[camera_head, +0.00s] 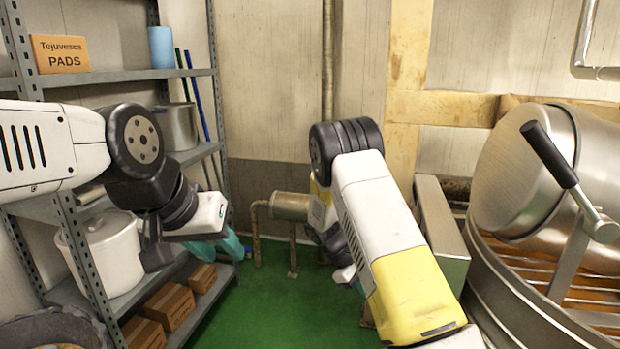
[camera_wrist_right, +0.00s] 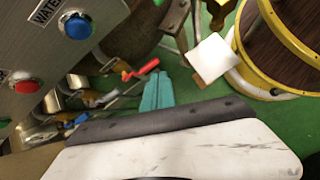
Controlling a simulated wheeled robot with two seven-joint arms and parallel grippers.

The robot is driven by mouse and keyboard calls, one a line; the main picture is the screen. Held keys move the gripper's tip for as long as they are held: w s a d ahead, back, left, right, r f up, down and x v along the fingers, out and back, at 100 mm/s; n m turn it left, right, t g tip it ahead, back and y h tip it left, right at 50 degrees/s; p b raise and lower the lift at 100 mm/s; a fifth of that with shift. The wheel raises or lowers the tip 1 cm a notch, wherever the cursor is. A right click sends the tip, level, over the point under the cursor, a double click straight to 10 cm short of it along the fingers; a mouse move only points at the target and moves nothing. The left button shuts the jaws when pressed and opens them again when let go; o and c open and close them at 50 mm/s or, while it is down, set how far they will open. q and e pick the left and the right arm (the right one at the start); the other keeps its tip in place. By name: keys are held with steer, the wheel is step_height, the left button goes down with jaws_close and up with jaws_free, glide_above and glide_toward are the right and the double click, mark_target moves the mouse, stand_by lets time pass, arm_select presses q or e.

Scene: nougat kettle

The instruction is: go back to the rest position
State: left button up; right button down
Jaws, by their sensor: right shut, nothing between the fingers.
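My left arm comes in from the left in the head view and bends down in front of the shelf rack. My left gripper (camera_head: 226,246) shows teal fingers beside a white hand. The gap between them is not clear, and I see nothing held. My right arm reaches forward in the middle of the head view, and its hand is mostly hidden behind the forearm. In the right wrist view my right gripper (camera_wrist_right: 157,92) has its teal fingers together, empty, over the green floor.
A metal shelf rack (camera_head: 180,75) with a white bucket (camera_head: 108,255) and brown boxes (camera_head: 168,305) stands left. A large steel kettle (camera_head: 520,175) stands right. The right wrist view shows a panel with a blue button (camera_wrist_right: 77,26), valves, and a yellow-rimmed container (camera_wrist_right: 262,86) close by.

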step_height(320, 180, up, 11)
steer(key=s+a+m+t+y, duration=0.1)
steer(key=s+m+y, duration=0.2)
steer(key=y, duration=0.1)
steer(key=s+a+r+m+t+y, duration=0.2)
steer(key=s+r+m+t+y, duration=0.3)
steer(key=s+r, duration=1.4)
step_height(320, 180, up, 2)
steer(key=m+t, duration=0.1)
steer(key=t, duration=0.2)
steer(key=shift+s+m, duration=0.3)
steer(key=shift+s, duration=0.1)
